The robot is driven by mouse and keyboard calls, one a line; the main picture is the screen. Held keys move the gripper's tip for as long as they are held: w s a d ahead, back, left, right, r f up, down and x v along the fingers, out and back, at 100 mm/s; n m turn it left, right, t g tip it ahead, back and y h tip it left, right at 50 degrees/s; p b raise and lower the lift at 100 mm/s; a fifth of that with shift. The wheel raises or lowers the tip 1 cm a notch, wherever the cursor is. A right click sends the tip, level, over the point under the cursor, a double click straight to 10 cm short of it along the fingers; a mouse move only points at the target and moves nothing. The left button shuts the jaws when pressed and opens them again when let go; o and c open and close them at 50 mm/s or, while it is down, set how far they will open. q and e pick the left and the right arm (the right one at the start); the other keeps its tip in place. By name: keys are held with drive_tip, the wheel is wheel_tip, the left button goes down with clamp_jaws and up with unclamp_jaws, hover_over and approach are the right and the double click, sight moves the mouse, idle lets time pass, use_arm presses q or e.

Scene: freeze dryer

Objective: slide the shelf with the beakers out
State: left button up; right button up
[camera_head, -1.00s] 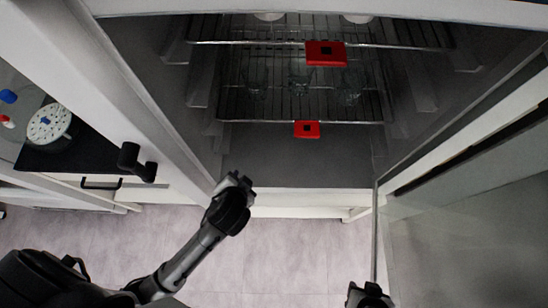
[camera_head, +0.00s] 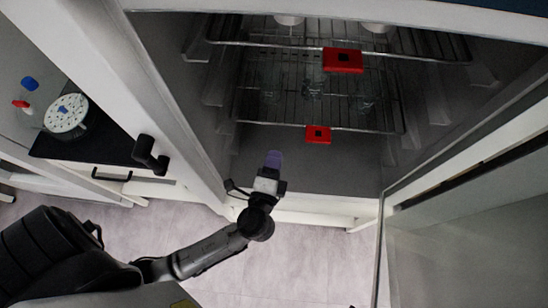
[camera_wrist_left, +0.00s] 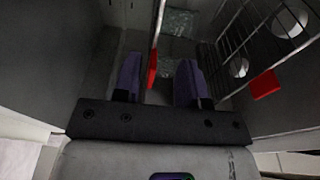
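The lower wire shelf (camera_head: 380,128) sits inside the freeze dryer. It bears clear glass beakers (camera_head: 312,88), faint against the wires. A red handle (camera_head: 318,134) is on its front edge; in the left wrist view this handle (camera_wrist_left: 152,68) appears between the fingertips, further ahead. My left gripper (camera_head: 272,162) is in front of the opening, below and left of that handle, apart from it. Its two purple fingers (camera_wrist_left: 160,78) are open and empty. Glass (camera_wrist_left: 177,22) shows beyond them. My right gripper is not in view.
An upper wire shelf (camera_head: 440,55) with its own red handle (camera_head: 342,60) bears white round vessels (camera_head: 376,27). The glass door (camera_head: 460,225) stands open at right. A dark handle (camera_head: 150,155) and a round white rack (camera_head: 66,114) are at left. The chamber floor looks clear.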

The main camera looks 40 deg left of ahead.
sight(286, 118)
use_arm(q)
drive_tip(key=x, duration=1.3)
drive_tip(key=shift+w+a+b, duration=0.15)
drive_tip(key=shift+w+b, duration=0.15)
drive_tip(key=shift+w, duration=0.05)
clamp_jaws()
idle(0.5)
